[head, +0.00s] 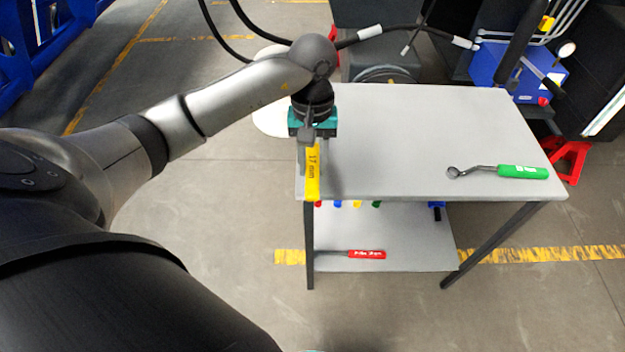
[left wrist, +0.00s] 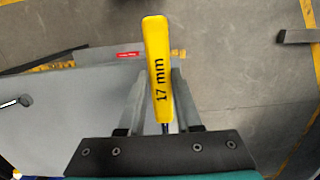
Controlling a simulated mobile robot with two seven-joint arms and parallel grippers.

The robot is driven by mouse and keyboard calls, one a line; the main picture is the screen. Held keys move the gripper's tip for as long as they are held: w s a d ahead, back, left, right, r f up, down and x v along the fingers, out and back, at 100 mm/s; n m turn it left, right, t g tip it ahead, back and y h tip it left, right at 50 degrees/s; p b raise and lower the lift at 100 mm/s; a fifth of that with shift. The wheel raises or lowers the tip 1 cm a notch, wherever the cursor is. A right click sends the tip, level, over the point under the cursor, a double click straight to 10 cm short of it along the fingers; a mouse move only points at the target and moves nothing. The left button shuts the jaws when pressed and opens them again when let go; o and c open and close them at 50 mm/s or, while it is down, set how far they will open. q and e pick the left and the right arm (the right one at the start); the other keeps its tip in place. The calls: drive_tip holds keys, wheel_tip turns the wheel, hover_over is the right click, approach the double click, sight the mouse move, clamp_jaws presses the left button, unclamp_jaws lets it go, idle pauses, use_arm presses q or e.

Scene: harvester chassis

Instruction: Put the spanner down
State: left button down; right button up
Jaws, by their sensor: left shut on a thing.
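The spanner (head: 313,172) has a yellow handle marked 17 mm. In the head view it hangs at the table's left front corner, its handle pointing toward me. My left gripper (head: 309,150) is shut on it. The left wrist view shows the yellow handle (left wrist: 158,70) sticking out between the two fingers (left wrist: 160,100). The spanner's head is hidden by the gripper. The grey table (head: 420,130) lies beneath and to the right. I cannot tell whether the spanner touches the tabletop. My right gripper is in neither view.
A green-handled spanner (head: 522,172) lies on the right of the tabletop. A lower shelf (head: 410,245) holds a red-handled tool (head: 366,254) and small coloured items. The tabletop's middle is clear. A blue box (head: 540,78) and dark machinery stand behind.

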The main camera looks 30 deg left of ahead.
use_arm(q)
drive_tip(key=shift+f+b, duration=0.4)
drive_tip(key=shift+f, duration=2.4)
drive_tip(key=c, duration=0.6)
unclamp_jaws()
drive_tip(key=r, duration=0.4)
drive_tip(key=r+p, duration=0.1)
drive_tip(key=r, duration=0.3)
drive_tip(key=w+r, duration=0.1)
drive_tip(key=r, duration=0.3)
drive_tip(key=shift+a+r+p, duration=0.1)
drive_tip(key=shift+a+p, duration=0.15)
drive_tip(key=shift+p, duration=0.1)
